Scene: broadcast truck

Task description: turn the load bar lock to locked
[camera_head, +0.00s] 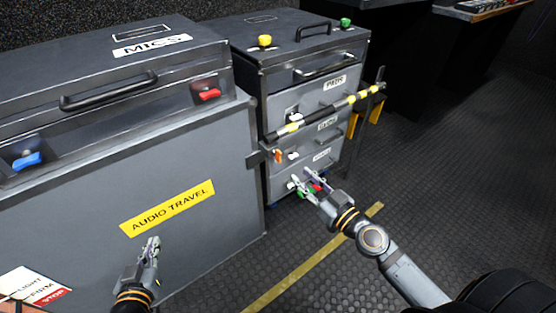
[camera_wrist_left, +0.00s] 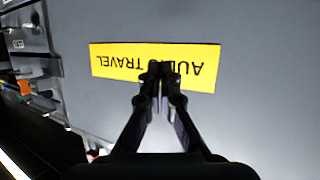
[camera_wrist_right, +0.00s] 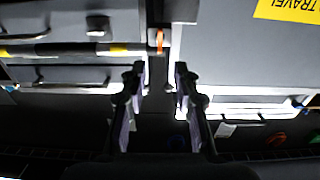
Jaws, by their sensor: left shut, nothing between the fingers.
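The load bar (camera_head: 335,108), striped black and yellow, lies across the front of the drawer cabinet. A small orange lever (camera_head: 278,155), likely its lock, sits at the bar's left end, by the gap between the cabinets. My left gripper (camera_head: 150,247) is shut and empty, before the yellow AUDIO TRAVEL label.
The big grey case (camera_head: 190,245) stands left, with a red latch (camera_head: 208,95) and a blue latch (camera_head: 27,160). Yellow (camera_head: 265,41) and green (camera_head: 345,22) knobs top the drawer cabinet. Orange-yellow brackets (camera_head: 375,112) hang at the bar's right end. The floor at right is open.

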